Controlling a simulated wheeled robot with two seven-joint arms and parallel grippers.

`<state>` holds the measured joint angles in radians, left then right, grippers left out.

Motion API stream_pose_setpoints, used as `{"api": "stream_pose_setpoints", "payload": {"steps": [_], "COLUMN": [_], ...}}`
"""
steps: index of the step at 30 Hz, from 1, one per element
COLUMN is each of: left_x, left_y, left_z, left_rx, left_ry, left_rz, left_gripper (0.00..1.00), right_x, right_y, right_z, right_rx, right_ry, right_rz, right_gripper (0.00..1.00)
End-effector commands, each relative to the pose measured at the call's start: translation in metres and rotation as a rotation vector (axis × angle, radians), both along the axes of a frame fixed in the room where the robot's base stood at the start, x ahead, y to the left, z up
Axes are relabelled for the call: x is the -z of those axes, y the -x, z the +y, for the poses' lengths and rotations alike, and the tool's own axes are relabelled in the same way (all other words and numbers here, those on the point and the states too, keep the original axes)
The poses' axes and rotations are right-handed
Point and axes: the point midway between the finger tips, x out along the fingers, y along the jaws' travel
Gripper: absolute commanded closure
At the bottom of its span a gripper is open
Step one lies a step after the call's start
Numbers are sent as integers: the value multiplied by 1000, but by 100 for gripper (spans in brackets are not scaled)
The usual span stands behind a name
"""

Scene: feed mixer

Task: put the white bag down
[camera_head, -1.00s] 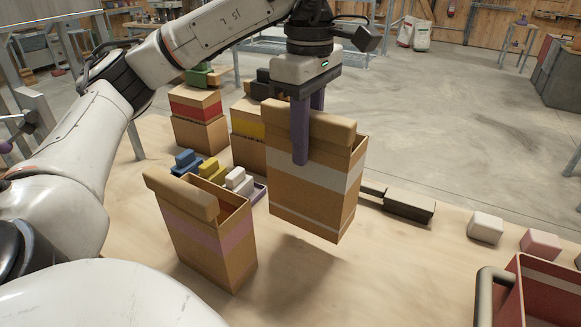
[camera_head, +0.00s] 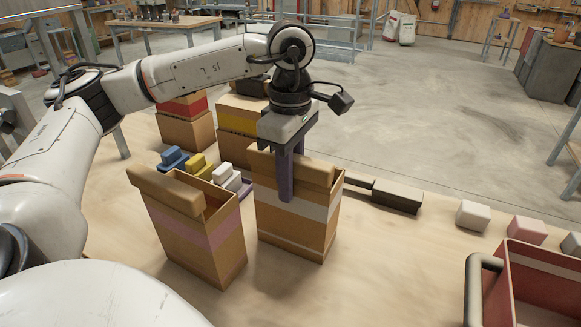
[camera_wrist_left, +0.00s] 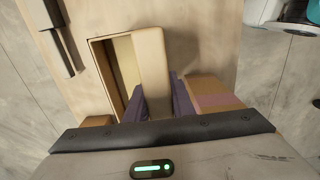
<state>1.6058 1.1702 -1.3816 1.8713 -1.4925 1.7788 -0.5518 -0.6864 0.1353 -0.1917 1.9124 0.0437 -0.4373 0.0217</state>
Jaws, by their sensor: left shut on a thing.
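The white bag (camera_head: 290,228) is a tan cardboard-like bag with a white band, upright beside the pink-banded bag. Its folded top flap (camera_head: 312,170) is between the purple fingers of my left gripper (camera_head: 287,180), which is shut on it. In the left wrist view the bag's open mouth (camera_wrist_left: 112,70) shows next to the flap (camera_wrist_left: 153,75). The bag's base looks on or very near the table (camera_head: 330,290); I cannot tell if it touches. My right gripper is not in view.
The pink-banded bag (camera_head: 205,240) stands open close on the left. Yellow-banded (camera_head: 237,123) and red-banded (camera_head: 186,122) bags stand behind. Coloured blocks (camera_head: 200,167) lie between. A dark block (camera_head: 398,197), white block (camera_head: 473,215), pink block (camera_head: 526,230) and red crate (camera_head: 540,262) are right.

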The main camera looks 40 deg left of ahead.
Motion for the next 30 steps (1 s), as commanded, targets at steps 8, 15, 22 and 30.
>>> {"api": "stream_pose_setpoints", "payload": {"steps": [8,15,22,30], "left_x": [-1,3,2,-24], "left_y": [-1,0,0,-2], "left_z": [0,0,0,-1], "left_rx": [0,1,1,1], "left_ry": [1,0,0,0], "left_rz": [-7,0,-1,-5], "left_gripper": [100,59,59,59], "right_x": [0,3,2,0], "right_y": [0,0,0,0], "right_z": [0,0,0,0], "right_rx": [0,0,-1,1], "right_ry": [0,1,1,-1], "right_rz": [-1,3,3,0], "right_gripper": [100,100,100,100]}}
